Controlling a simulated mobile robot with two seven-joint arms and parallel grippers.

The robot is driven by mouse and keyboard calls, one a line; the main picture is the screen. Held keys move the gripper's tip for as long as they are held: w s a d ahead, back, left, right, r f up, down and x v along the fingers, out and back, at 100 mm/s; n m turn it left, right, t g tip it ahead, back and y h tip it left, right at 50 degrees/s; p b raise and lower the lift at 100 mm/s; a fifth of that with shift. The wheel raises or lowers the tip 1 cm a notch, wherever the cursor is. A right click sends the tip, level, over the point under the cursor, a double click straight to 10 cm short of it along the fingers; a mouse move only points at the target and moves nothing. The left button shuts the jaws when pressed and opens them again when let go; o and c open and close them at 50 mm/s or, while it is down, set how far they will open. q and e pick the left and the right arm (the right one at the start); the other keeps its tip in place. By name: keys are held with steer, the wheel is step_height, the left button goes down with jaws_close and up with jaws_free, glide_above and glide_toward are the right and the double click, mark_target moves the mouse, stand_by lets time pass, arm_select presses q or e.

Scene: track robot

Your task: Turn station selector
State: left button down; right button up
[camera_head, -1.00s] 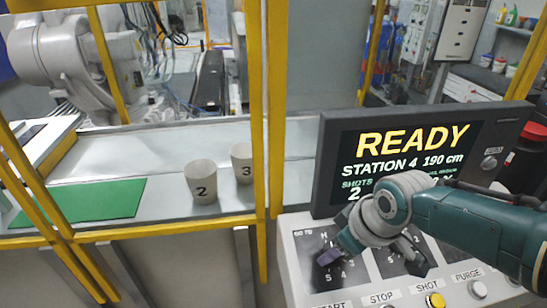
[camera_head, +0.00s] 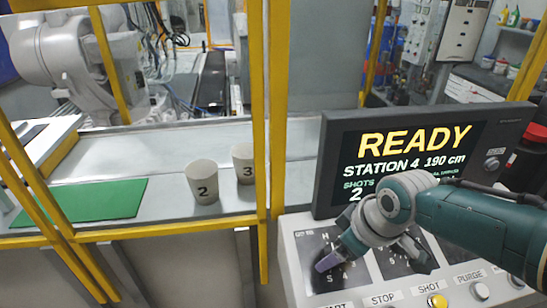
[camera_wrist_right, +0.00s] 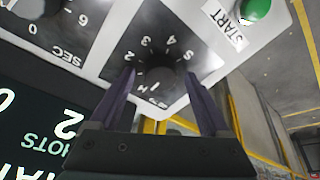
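The station selector (camera_wrist_right: 161,74) is a dark round knob on a black dial plate with white numbers around it. It sits on the light grey control panel, and in the head view the gripper hides the knob. My right gripper (camera_wrist_right: 159,80) is open, with one purple finger on each side of the knob. I cannot tell whether the fingers touch it or which mark the knob points to. In the head view this gripper (camera_head: 328,262) is over the selector plate. The screen (camera_head: 415,150) reads READY, STATION 4, 190 cm. My left gripper is not in view.
A second dial (camera_wrist_right: 38,8) marked SEC sits beside the selector. A green START button (camera_wrist_right: 256,9) and a yellow SHOT button (camera_head: 437,300) are on the panel. Yellow posts (camera_head: 268,110) stand left of it.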

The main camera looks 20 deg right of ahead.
steer(key=shift+r, duration=0.1)
steer(key=shift+s+r+p, duration=0.1)
steer(key=shift+r+p, duration=0.2)
steer(key=shift+p, duration=0.05)
steer(key=p+v, duration=0.3)
steer(key=v, duration=0.6)
steer(key=shift+p, duration=0.4)
